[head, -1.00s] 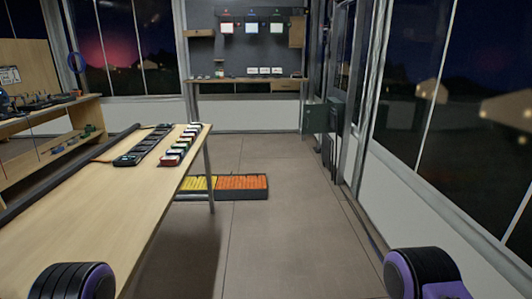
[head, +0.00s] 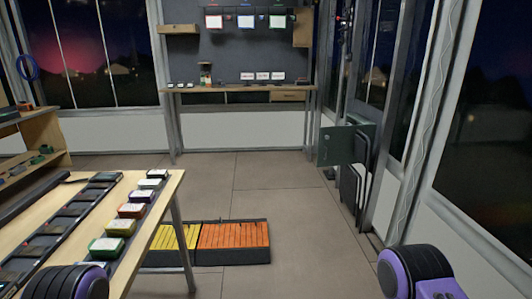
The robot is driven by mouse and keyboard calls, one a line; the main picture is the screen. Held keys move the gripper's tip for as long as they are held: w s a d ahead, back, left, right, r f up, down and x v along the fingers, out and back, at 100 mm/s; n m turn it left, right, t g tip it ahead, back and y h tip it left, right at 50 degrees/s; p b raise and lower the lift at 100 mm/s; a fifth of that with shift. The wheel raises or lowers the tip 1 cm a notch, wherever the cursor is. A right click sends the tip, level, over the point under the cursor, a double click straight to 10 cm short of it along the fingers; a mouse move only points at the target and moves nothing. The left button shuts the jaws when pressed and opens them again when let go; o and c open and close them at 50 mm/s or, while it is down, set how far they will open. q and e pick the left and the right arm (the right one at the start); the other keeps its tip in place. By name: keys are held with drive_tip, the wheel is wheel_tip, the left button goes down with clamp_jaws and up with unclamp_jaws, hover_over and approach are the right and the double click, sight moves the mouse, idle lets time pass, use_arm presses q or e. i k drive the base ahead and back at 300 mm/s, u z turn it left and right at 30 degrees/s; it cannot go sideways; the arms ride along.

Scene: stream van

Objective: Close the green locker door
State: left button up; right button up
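A dark green panel (head: 337,146), which looks like the green locker door, stands out from the right wall in the head view. It appears swung open toward the room, with its broad face turned to me. I cannot clearly make out the locker body behind it. Parts of my two arms show at the bottom left and bottom right corners, but neither gripper is in view. Nothing of mine is near the door.
Dark folded frames (head: 352,190) lean by the right wall beneath the door. A wooden table (head: 168,193) with several coloured boxes is at left. An orange and yellow floor case (head: 208,258) lies beside it. The floor (head: 280,190) right of the case is clear.

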sight(338, 150)
drive_tip(key=i, duration=1.9)
drive_tip(key=z, duration=1)
drive_tip(key=i, duration=1.8)
drive_tip(key=z, duration=0.65)
